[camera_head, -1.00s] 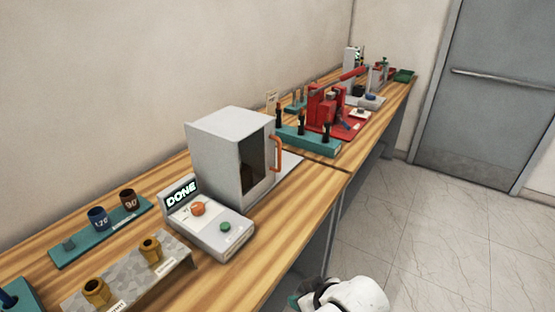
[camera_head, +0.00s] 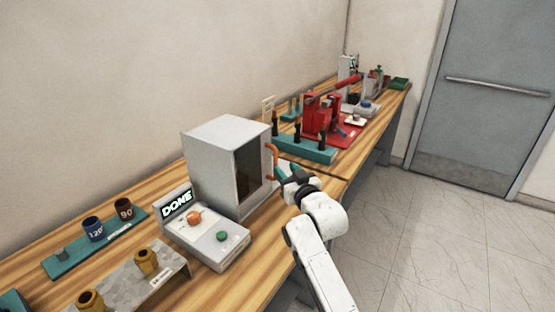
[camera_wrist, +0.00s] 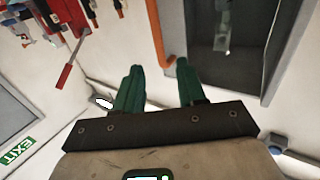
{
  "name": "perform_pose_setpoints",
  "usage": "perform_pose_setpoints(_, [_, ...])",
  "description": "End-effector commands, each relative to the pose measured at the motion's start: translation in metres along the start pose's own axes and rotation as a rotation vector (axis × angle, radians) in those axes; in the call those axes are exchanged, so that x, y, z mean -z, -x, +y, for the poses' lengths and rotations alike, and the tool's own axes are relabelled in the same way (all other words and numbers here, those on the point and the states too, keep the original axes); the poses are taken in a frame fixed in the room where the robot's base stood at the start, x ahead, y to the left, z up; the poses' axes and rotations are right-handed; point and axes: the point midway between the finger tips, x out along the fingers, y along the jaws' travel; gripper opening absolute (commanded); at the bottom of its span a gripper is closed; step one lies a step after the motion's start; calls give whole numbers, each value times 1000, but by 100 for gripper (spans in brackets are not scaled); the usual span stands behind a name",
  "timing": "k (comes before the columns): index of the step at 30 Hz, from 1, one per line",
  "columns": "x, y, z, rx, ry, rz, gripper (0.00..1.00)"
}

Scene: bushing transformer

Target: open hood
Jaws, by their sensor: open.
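The hood is a light grey box (camera_head: 212,150) standing on the wooden bench, with a dark window in its front door (camera_head: 252,164). An orange handle (camera_head: 273,161) runs along the door's right edge. In the wrist view the handle (camera_wrist: 158,38) appears as an orange bar just beyond my fingertips, beside the dark window (camera_wrist: 228,32). My gripper (camera_head: 283,172) is beside the handle's lower part. In the wrist view its two green fingers (camera_wrist: 160,68) are apart with nothing between them. I cannot tell whether a finger touches the handle.
A control unit reading DONE (camera_head: 212,232), with orange and green knobs, stands in front of the hood. A teal rack (camera_head: 303,148) and a red press (camera_head: 320,115) stand beyond it. Brass bushings (camera_head: 147,262) are at the near left. Open floor (camera_head: 440,230) lies to the right.

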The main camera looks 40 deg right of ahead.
Motion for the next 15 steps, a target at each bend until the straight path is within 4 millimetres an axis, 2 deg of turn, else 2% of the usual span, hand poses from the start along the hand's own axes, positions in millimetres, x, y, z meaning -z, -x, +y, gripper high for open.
perform_pose_setpoints(6, [1,-35,-1,1,1,-1,40])
perform_pose_setpoints(15, [0,-65,0,0,0,-2,40])
